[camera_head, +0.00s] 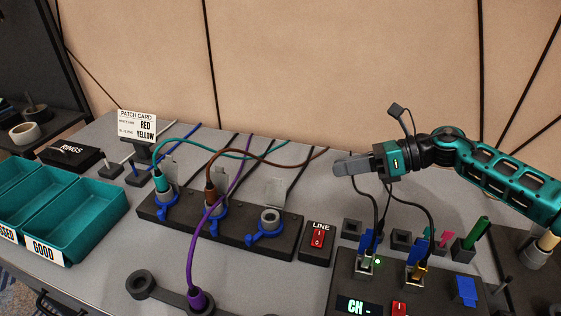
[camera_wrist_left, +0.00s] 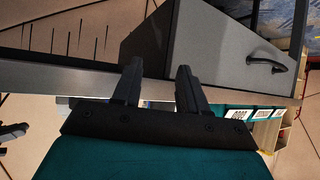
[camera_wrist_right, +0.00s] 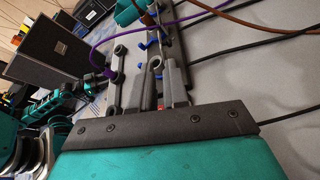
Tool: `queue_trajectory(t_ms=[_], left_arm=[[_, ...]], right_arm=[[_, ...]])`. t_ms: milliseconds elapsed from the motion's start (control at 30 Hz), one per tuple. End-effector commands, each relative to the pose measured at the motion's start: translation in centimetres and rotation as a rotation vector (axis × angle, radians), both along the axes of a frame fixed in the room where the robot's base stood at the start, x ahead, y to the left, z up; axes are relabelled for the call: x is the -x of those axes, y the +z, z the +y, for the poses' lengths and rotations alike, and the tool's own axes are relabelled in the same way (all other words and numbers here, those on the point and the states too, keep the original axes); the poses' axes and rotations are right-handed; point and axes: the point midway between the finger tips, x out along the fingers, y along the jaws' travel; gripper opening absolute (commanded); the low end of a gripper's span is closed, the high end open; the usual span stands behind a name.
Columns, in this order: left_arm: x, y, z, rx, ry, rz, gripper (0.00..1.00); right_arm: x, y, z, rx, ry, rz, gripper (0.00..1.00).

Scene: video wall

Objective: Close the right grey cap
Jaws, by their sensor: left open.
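A dark connector block (camera_head: 235,238) on the table holds three sockets with blue levers. The right socket (camera_head: 270,219) has no plug, and its mouth is uncovered. The right grey cap (camera_head: 275,191) stands upright behind it, apart from the mouth. My right gripper (camera_head: 343,166) is in the air right of the cap, pointing left and touching nothing. In the right wrist view its fingers (camera_wrist_right: 158,82) are parted with nothing held, and the block shows beyond. My left gripper shows only in its wrist view (camera_wrist_left: 157,82), open and empty near the table's front edge.
The left socket holds a teal plug (camera_head: 161,183); the middle one holds a brown plug (camera_head: 210,191). A purple cable (camera_head: 190,260) crosses the block's front. A red LINE switch (camera_head: 317,238) and a device with black cables (camera_head: 380,285) lie right. Teal bins (camera_head: 95,207) stand left.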

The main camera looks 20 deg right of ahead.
Motion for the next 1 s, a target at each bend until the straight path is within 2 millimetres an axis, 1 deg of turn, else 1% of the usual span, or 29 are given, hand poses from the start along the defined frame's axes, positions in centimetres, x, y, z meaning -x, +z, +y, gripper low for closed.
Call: queue_trajectory(t_ms=[167, 267, 500, 700, 833, 1000], left_arm=[[0.4, -0.3, 0.0, -0.002, -0.001, 0.013, 0.43], [0.6, -0.2, 0.0, -0.003, -0.001, 0.017, 0.43], [0.6, 0.2, 0.1, -0.004, -0.001, 0.012, 0.43], [0.6, 0.3, 0.4, -0.008, 0.003, 0.007, 0.43], [0.5, 0.3, 0.5, -0.01, 0.006, 0.005, 0.43], [0.5, 0.3, 0.6, -0.011, 0.007, 0.005, 0.43]], right_arm=[[-0.5, -0.4, 1.1, -0.003, 0.0, 0.001, 0.14], [-1.2, -0.9, 2.7, -0.005, 0.002, 0.001, 0.14], [-3.2, -2.7, 7.0, -0.005, 0.002, 0.001, 0.14], [-4.5, -3.9, 9.7, -0.004, -0.001, 0.0, 0.14], [-5.0, -4.4, 10.6, -0.002, -0.001, 0.001, 0.14], [-5.1, -4.6, 10.9, -0.001, -0.001, 0.0, 0.14]])
